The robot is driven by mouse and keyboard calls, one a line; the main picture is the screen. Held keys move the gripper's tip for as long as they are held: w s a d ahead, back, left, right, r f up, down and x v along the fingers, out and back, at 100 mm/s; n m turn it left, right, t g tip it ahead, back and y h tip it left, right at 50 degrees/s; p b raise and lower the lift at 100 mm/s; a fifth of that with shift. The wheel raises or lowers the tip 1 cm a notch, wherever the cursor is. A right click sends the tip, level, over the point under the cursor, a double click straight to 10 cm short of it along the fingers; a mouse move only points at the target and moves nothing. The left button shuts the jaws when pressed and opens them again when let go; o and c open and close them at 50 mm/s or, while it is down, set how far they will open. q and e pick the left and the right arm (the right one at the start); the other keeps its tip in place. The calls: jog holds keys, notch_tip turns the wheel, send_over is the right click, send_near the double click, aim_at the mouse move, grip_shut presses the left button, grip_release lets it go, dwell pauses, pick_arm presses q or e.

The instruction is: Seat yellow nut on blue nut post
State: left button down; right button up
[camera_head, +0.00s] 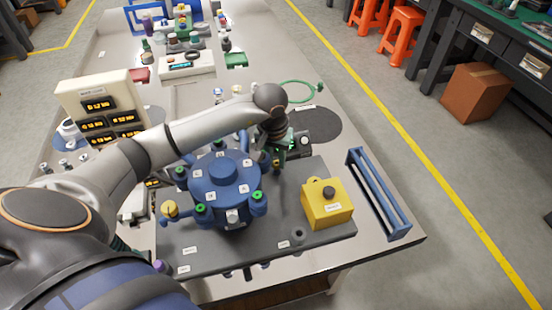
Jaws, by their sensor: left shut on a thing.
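My left gripper (280,158) points down just behind and to the right of the blue round fixture (223,178). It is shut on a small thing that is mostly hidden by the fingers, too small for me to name. A yellow round knob-like part (170,209) sits at the fixture's left front side. Green-topped posts stand around the fixture, one at its front (200,196) and one at its right front (257,197). I cannot tell which part is the blue nut post. My right gripper is not in view.
The fixture stands on a dark plate (290,245). A yellow box (327,204) with a black knob stands to its right, with a blue rack (378,195) beyond. A display panel (100,105) stands at the left. Small items fill the table's far end.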

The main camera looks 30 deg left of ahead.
pick_arm(q)
jog(key=shift+f, duration=0.15)
jog(key=c, duration=0.6)
grip_release()
jog(key=shift+c, duration=0.2)
jog(key=shift+r+p, duration=1.55)
jog(key=shift+r, duration=1.05)
